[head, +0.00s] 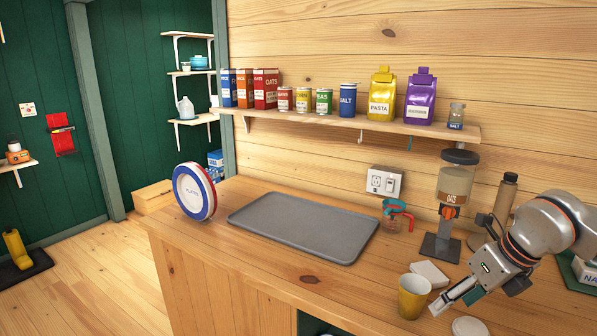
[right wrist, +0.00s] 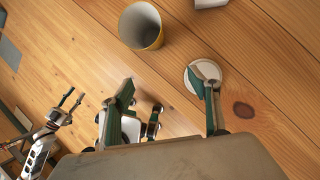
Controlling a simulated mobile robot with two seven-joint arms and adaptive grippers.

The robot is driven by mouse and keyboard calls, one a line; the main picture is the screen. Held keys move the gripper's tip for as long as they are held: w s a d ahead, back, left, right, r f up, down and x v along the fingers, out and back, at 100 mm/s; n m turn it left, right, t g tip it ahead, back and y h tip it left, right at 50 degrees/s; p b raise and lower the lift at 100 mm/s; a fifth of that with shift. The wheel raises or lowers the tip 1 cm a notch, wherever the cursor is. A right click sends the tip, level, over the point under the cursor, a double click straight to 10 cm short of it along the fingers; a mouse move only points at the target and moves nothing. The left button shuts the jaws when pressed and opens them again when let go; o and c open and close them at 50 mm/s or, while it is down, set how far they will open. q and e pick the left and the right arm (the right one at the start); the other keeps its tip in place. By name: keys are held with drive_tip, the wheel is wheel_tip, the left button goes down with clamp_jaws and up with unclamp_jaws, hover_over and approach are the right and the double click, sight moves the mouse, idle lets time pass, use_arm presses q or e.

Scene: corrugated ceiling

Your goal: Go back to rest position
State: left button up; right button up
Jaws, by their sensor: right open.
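My right gripper (head: 476,298) is at the right front of the wooden counter (head: 215,235), above the surface, with its fingers spread and nothing between them. In the right wrist view the two green-grey fingers (right wrist: 162,82) stand wide apart. A yellow cup (head: 413,296) stands upright just left of the gripper, apart from it; it also shows in the right wrist view (right wrist: 141,26). A round white disc (head: 469,326) lies near the counter's front edge, partly behind one finger in the wrist view. A small gripper, seemingly my left (right wrist: 66,108), shows at the left of the wrist view.
A grey tray (head: 300,228) lies empty on the counter. A round plate pack (head: 194,191) stands left of it. A white block (head: 430,273), a measuring jug (head: 396,215), a dispenser (head: 452,195) and a brown bottle (head: 503,200) crowd the right. A shelf (head: 300,119) of packages hangs above.

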drive_tip(key=s+a+f+n+g+y, duration=0.1)
drive_tip(key=s+a+f+g+y, duration=0.2)
drive_tip(key=a, duration=0.7)
drive_tip(key=s+a+f+y, duration=0.1)
drive_tip(key=s+a+y, duration=0.3)
drive_tip(key=a, duration=0.7)
drive_tip(key=s+a+r+m+t+y, duration=0.1)
drive_tip(key=a+r+m+t+y, duration=0.35)
drive_tip(key=a+m+y, duration=0.6)
drive_tip(key=w+d+f+m+t+h, duration=0.2)
drive_tip(key=d+f+m+t+h, duration=0.35)
drive_tip(key=f+m, duration=0.3)
drive_tip(key=w+d+f+m+t+h, duration=0.1)
drive_tip(key=d+f+m+t+h, duration=0.5)
drive_tip(key=m, duration=0.4)
drive_tip(key=s+d+f+m+g+h, duration=0.3)
drive_tip(key=s+f, duration=0.3)
drive_tip(key=f, duration=0.4)
drive_tip(key=s+d+f+m+g+h, duration=0.2)
drive_tip(key=s+d+f+m+h, duration=0.1)
drive_tip(key=s+f, duration=0.4)
wheel_tip(320, 180, down, 3)
drive_tip(key=shift+s+d+m+g, duration=0.25)
drive_tip(key=shift+d+m+g, duration=0.25)
drive_tip(key=shift+d, duration=0.4)
